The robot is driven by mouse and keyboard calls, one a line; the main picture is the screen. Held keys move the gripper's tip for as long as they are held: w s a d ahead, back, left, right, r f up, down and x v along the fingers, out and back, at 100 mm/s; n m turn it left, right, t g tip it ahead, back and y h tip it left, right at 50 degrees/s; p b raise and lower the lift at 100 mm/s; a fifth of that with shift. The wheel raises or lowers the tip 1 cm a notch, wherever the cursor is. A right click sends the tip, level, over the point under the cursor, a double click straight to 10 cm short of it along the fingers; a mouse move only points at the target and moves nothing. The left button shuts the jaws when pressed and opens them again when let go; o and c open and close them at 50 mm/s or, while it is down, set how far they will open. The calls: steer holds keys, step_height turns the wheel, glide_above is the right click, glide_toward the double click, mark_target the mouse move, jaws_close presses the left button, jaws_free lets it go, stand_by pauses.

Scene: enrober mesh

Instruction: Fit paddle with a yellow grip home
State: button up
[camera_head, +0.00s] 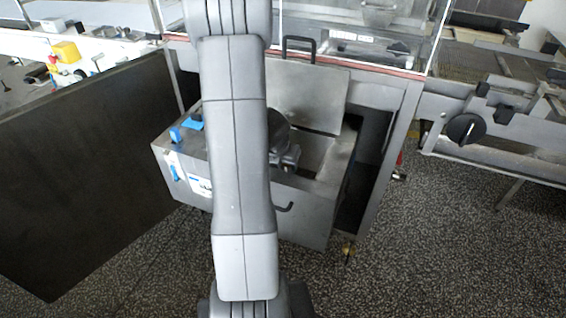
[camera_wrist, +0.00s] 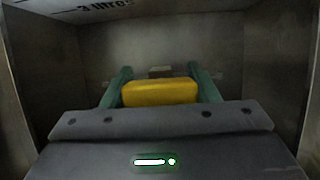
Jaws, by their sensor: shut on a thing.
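The paddle's yellow grip (camera_wrist: 160,92) sits between the two green fingers of my gripper (camera_wrist: 160,88) in the wrist view. My gripper is shut on it. Grey metal walls (camera_wrist: 225,60) surround the gripper on both sides and ahead. In the head view my arm reaches down to an open steel tank (camera_head: 318,150) and hides much of it. The gripper and the paddle do not show clearly there.
A raised steel lid (camera_head: 312,97) with a black handle stands behind the tank opening. A large dark panel (camera_head: 90,170) stands at the left. A machine frame with a black knob (camera_head: 466,129) is at the right. The speckled floor (camera_head: 430,250) in front is clear.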

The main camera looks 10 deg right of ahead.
steer(key=shift+f, duration=0.1)
steer(key=o, duration=1.3)
steer(key=shift+c, duration=0.2)
steer(key=p+v, duration=0.8)
steer(key=v, duration=0.6)
steer(key=shift+f, duration=0.15)
